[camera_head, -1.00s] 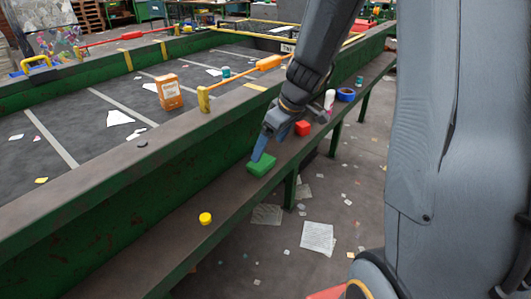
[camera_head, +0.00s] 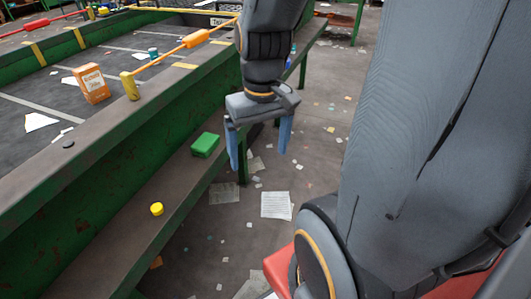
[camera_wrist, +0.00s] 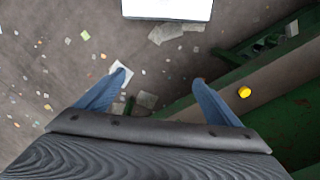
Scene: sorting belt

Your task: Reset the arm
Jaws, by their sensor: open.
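My gripper (camera_head: 259,152) hangs over the open floor to the right of the side ledge, with its two blue fingers apart and nothing between them. In the wrist view the blue fingers (camera_wrist: 158,92) are also spread and empty, with floor beyond. A green block (camera_head: 205,145) lies on the ledge to the left of my gripper, apart from it. A yellow round piece (camera_head: 157,209) lies nearer on the same ledge. It also shows at the right in the wrist view (camera_wrist: 244,92).
The belt (camera_head: 40,95) with its green side walls runs along the left. An orange carton (camera_head: 92,85) stands on it. The ledge (camera_head: 125,235) runs beside it. Papers (camera_head: 276,205) and scraps litter the floor. A white-topped object (camera_wrist: 168,9) shows in the wrist view.

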